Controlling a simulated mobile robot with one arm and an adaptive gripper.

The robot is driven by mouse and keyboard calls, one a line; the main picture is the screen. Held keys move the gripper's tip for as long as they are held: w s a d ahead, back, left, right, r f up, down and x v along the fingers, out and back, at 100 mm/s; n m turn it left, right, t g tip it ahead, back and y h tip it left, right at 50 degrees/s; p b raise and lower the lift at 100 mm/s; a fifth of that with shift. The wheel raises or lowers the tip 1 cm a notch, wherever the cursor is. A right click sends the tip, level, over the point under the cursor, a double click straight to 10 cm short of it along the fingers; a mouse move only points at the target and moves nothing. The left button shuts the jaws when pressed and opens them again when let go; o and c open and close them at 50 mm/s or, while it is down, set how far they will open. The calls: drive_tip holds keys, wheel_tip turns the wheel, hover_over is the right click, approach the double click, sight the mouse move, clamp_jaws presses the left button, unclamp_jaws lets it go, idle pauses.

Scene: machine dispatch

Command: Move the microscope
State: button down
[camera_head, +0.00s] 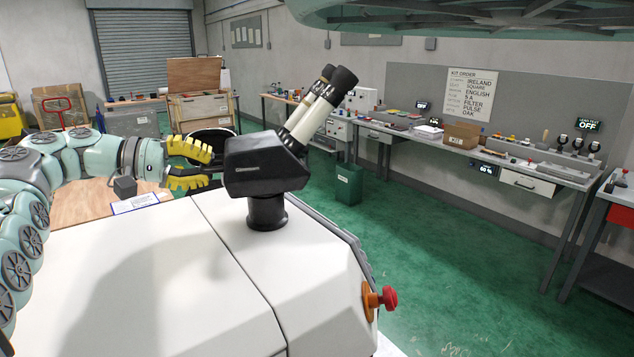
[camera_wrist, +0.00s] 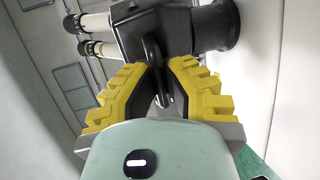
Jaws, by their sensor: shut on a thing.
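The microscope (camera_head: 266,165) is a black head with two white eyepiece tubes tipped in black and a short round black base. It is upright over the white top of my own body, and its base appears to rest there. In the wrist view the microscope (camera_wrist: 180,25) fills the top, turned sideways, with its tubes to the left. My gripper (camera_head: 212,165) reaches it from the left. In the wrist view its yellow-padded fingers (camera_wrist: 158,66) are closed around a black loop-like part on the microscope's side. The fingertips are partly hidden by that part.
A long workbench (camera_head: 545,183) with a cardboard box (camera_head: 462,135) and small items runs along the right wall. A green bin (camera_head: 349,184) stands on the floor. A wooden table (camera_head: 90,205) with a paper label is behind my arm.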

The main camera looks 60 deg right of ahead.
drive_tip(key=c, duration=1)
unclamp_jaws()
drive_tip(key=shift+v, duration=3.7)
